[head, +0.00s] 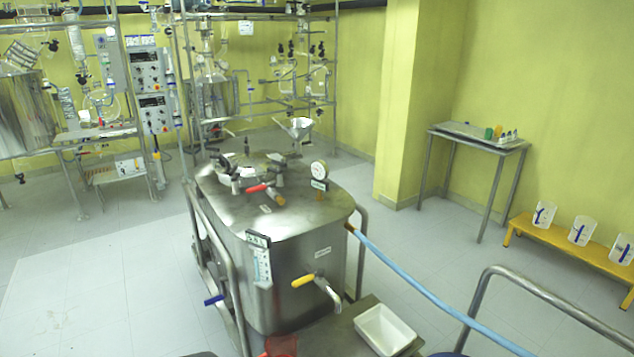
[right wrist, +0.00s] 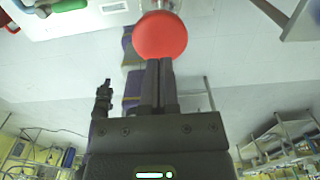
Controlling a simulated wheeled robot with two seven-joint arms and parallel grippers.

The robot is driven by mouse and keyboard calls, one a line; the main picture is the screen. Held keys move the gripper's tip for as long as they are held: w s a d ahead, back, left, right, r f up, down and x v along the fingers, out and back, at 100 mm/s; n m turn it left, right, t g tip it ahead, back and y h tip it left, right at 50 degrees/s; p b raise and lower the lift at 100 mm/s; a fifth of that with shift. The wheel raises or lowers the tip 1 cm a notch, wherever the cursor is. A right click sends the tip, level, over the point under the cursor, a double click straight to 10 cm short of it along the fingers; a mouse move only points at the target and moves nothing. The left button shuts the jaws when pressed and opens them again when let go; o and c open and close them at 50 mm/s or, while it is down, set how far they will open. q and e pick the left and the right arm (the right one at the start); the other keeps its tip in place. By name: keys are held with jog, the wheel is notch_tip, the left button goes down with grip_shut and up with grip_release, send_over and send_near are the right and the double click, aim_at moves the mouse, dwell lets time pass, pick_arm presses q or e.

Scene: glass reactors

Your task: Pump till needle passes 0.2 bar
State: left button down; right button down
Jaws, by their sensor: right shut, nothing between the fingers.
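A steel vessel (head: 270,240) stands in the middle of the head view. A round white pressure gauge (head: 319,169) sits on its lid at the right; its needle is too small to read. A blue hose (head: 425,285) runs from the vessel's right side down to the lower right. In the right wrist view a red round knob (right wrist: 160,37) is straight ahead of my right gripper (right wrist: 160,65). The gripper is shut and empty, its fingertips at the knob's lower edge; I cannot tell whether they touch. Neither gripper shows in the head view.
A white tray (head: 385,331) sits on a low platform in front of the vessel. The vessel carries a red-handled valve (head: 258,187) and a yellow-handled tap (head: 303,281). A metal rail (head: 545,290) curves at the lower right. A side table (head: 480,135) stands by the right wall.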

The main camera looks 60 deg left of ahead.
jog(key=shift+f, duration=0.1)
notch_tip(320, 180, up, 6)
jog(key=p, duration=0.4)
jog(key=shift+p, duration=0.4)
jog(key=shift+a, duration=0.1)
